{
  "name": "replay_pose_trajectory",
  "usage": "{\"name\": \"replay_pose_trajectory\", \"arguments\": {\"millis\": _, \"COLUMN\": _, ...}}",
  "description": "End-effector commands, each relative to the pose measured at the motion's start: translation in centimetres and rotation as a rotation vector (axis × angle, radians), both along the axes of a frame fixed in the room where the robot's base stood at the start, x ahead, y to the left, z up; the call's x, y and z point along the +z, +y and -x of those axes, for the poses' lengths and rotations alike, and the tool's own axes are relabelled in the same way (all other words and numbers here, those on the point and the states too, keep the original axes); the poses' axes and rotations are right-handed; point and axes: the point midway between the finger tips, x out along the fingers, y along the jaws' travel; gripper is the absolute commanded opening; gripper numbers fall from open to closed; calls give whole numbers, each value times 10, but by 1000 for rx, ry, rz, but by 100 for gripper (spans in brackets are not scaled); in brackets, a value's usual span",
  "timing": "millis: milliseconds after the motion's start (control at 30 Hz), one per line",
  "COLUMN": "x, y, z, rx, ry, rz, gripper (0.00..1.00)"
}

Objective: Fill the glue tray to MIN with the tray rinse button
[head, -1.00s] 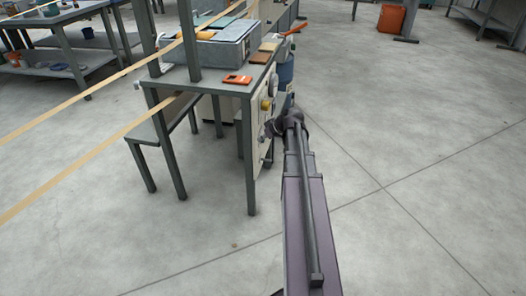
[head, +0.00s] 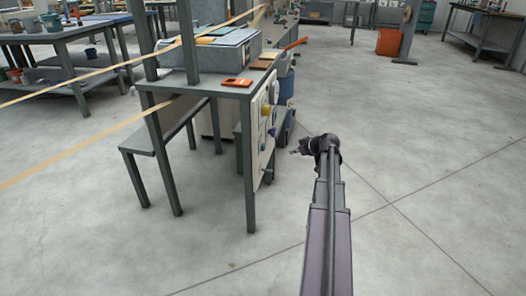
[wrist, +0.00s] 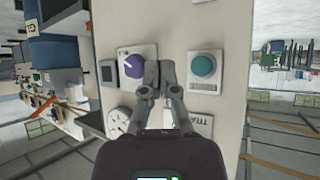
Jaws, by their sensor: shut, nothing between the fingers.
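My gripper (wrist: 160,78) is shut and empty in front of a pale control panel (wrist: 228,100). In the wrist view a teal round button (wrist: 203,66) on a white plate is right of the fingertips, and a purple knob (wrist: 132,66) is left of them. A label below the button is too small to read surely. In the head view my gripper (head: 293,151) is right of the panel (head: 256,150), apart from it. A grey box-like tray (head: 190,57) stands on the bench; its liquid level cannot be made out.
The panel hangs on the side of a grey bench (head: 205,87). An orange item (head: 237,82) lies at the bench corner. A white dial (wrist: 118,121) sits low left on the panel. Tan strips (head: 80,148) run in from the left.

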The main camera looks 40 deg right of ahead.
Motion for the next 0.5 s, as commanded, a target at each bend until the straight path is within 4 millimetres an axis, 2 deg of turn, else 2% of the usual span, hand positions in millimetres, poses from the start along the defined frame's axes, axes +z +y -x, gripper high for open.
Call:
{"name": "replay_pose_trajectory", "arguments": {"millis": 267, "x": 0, "y": 1, "z": -1, "rx": -1, "ry": 1, "rz": -1, "gripper": 0}}
{"name": "replay_pose_trajectory", "arguments": {"millis": 500, "x": 0, "y": 8, "z": -10, "rx": 1, "ry": 2, "rz": 0, "gripper": 0}}
